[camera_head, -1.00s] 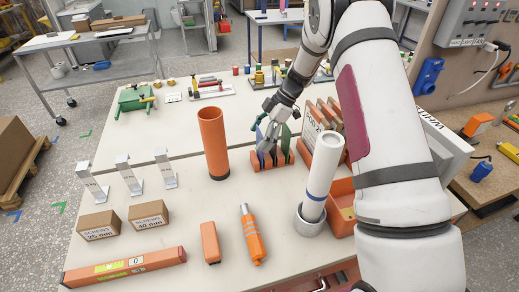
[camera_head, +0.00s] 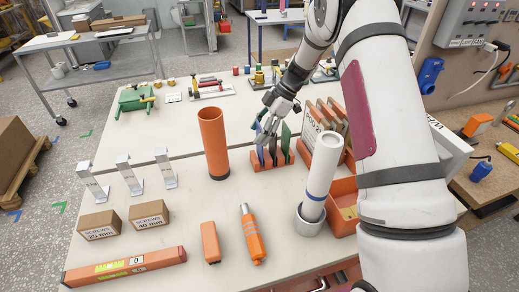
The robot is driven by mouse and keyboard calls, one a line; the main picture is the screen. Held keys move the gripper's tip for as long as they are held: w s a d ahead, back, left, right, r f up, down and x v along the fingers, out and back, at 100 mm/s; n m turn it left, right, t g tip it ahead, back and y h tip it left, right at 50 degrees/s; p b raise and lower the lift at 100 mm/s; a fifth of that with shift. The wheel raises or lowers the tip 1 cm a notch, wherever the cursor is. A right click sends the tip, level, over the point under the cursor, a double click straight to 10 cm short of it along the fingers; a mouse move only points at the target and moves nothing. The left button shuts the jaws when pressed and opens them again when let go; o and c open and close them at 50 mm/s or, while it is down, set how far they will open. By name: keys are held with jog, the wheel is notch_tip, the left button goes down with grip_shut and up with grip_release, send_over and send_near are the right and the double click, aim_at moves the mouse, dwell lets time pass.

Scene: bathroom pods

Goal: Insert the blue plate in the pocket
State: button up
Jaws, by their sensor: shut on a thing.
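An orange rack with upright pockets (camera_head: 272,166) stands on the white table, right of an orange tube. A blue plate (camera_head: 260,154) stands upright at the rack's left part, its lower edge at or in a pocket; how deep it sits I cannot tell. Green plates (camera_head: 285,138) stand upright beside it to the right. My gripper (camera_head: 265,131) reaches down from the upper right and is shut on the blue plate's upper part. The fingers hide part of the plate and the rack behind.
The orange tube (camera_head: 213,145) stands close on the left. A white cylinder (camera_head: 320,170) in a grey holder and an orange bin (camera_head: 343,198) stand at the right. A box of upright panels (camera_head: 325,125) is just right of the rack.

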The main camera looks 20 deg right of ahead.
aim_at(259, 125)
jog(key=shift+r, duration=1.95)
